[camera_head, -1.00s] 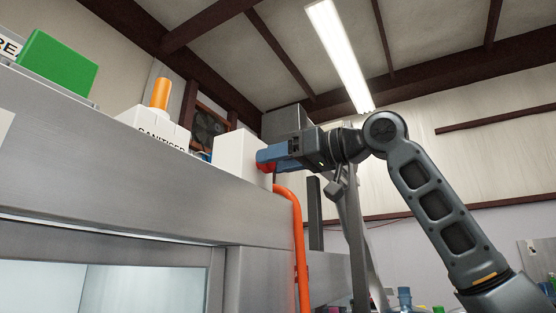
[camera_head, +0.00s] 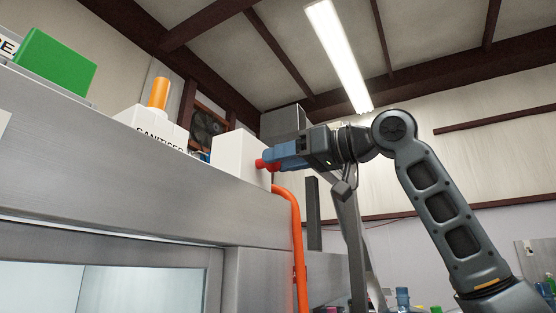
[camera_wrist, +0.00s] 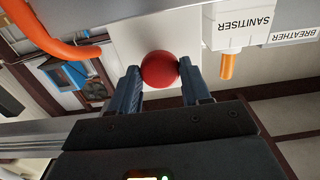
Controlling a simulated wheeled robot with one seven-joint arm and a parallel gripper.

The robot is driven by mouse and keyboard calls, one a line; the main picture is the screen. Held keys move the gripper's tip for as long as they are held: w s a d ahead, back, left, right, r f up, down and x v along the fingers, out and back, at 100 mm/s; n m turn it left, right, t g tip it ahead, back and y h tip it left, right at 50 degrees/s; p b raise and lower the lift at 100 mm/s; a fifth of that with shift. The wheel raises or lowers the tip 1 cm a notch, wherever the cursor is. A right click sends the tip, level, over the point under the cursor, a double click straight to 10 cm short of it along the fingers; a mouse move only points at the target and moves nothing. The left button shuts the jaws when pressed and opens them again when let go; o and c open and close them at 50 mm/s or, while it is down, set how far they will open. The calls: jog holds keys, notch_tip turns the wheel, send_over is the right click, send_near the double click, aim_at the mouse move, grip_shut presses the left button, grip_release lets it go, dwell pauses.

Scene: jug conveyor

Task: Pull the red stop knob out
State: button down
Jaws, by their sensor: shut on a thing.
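The red stop knob (camera_head: 262,164) sticks out from the right side of a white box (camera_head: 233,153) on top of the steel cabinet. My gripper (camera_head: 277,159) reaches it from the right with blue fingers. In the wrist view the round red knob (camera_wrist: 160,69) sits between the two fingertips, which press on its sides. My gripper (camera_wrist: 160,84) is shut on the knob. The knob's stem and the far part of the box are partly hidden.
An orange hose (camera_head: 297,235) hangs just below the knob. A white sanitiser box (camera_head: 150,127) with an orange top and a green block (camera_head: 57,63) stand on the cabinet (camera_head: 110,185) to the left. Open air lies right of the white box.

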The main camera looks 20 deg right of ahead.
jog(key=shift+c, duration=2.4)
grip_release()
jog(key=shift+s+d, duration=0.1)
jog(key=shift+d, duration=0.05)
jog(key=b+v, duration=0.1)
jog(key=v, duration=0.6)
jog(key=shift+s+d+b, duration=0.2)
jog(key=shift+s+b, duration=0.15)
